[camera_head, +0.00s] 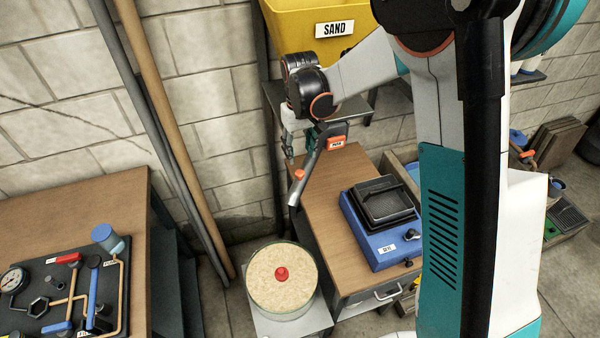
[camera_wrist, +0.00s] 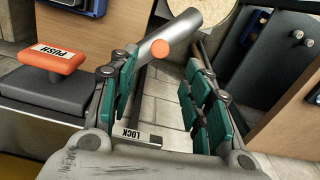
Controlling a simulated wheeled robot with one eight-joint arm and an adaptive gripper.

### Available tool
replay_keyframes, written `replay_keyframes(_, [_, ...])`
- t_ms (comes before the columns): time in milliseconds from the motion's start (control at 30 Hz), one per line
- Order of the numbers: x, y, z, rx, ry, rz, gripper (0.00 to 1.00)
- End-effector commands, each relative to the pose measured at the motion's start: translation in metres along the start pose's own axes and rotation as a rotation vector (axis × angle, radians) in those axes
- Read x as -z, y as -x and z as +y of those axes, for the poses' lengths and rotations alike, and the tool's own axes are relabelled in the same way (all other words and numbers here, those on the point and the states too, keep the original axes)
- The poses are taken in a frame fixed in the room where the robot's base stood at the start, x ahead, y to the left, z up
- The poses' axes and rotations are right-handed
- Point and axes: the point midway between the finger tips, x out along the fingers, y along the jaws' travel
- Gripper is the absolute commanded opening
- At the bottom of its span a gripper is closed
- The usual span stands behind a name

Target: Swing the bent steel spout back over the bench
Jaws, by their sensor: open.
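The bent steel spout (camera_head: 307,170) is a grey tube with an orange knob on its side. It slopes down and left, its free end beyond the left edge of the wooden bench (camera_head: 335,205), towards the round sand-filled tub (camera_head: 283,280). In the wrist view the spout (camera_wrist: 180,32) runs across the far end of my gripper (camera_wrist: 160,72), partly hidden by the left finger. My gripper is open, its teal-padded fingers apart; I cannot tell whether one touches the spout. In the head view my gripper (camera_head: 290,140) is small, beside the spout's upper part.
An orange PUSH handle (camera_wrist: 55,58) sits on a grey block left of my fingers. A yellow SAND hopper (camera_head: 320,30) stands above. A blue case (camera_head: 380,235) with black trays is on the bench. Two long poles (camera_head: 165,120) lean on the wall at left.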

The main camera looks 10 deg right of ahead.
Motion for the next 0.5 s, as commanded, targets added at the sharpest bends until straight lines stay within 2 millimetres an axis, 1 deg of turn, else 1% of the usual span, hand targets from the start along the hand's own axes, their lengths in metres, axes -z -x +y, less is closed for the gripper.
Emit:
replay_keyframes(33, [0.0,-0.016,0.0,0.0,0.0,0.0,0.44])
replay_keyframes(200, [0.0,-0.048,0.0,0.0,0.0,0.0,0.44])
replay_keyframes(333, [0.0,-0.068,0.0,0.0,0.0,0.0,0.44])
replay_keyframes(500, [0.0,-0.083,0.0,0.0,0.0,0.001,0.44])
